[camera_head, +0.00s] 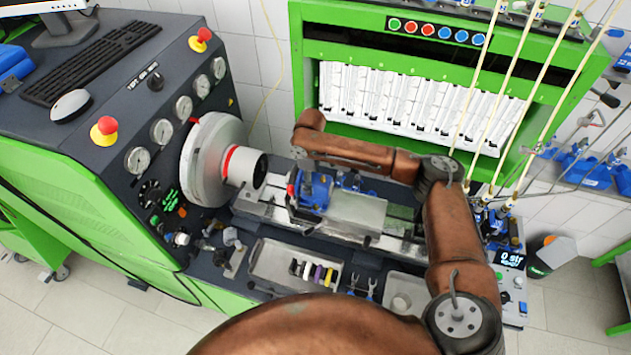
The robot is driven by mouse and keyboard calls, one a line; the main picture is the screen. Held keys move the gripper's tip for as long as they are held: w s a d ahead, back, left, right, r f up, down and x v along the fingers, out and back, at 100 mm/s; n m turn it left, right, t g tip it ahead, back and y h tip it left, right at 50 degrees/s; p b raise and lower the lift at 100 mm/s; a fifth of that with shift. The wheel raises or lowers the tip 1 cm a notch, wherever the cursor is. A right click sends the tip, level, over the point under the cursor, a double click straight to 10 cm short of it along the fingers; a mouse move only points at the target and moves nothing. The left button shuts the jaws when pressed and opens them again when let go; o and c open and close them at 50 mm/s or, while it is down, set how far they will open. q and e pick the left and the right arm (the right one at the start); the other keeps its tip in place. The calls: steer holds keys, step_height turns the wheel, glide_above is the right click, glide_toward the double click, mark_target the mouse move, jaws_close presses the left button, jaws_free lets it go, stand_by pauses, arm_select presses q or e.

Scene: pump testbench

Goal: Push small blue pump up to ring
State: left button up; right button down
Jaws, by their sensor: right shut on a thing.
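The small blue pump (315,190) lies on the bench rail in the middle, with a red part at its left end. The red ring (228,162) is around the white cylinder that sticks out from the large round chuck, to the left of the pump. A gap shows between pump and ring. My right arm reaches in from the bottom right and bends over the pump. My right gripper (299,180) is at the pump's left end, shut on it; its fingers are small and partly hidden. My left gripper is not in view.
A grey block (356,214) sits right of the pump on the rail (270,210). A tray (268,262) with small coloured parts lies in front. The gauge panel (150,140) stands left, the green cabinet (400,60) behind. Yellow hoses (478,75) hang at right.

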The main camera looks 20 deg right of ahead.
steer(key=shift+a, duration=0.15)
steer(key=c, duration=1)
jaws_free()
steer(key=shift+r, duration=0.2)
step_height(320, 180, up, 12)
steer(key=shift+f, duration=0.2)
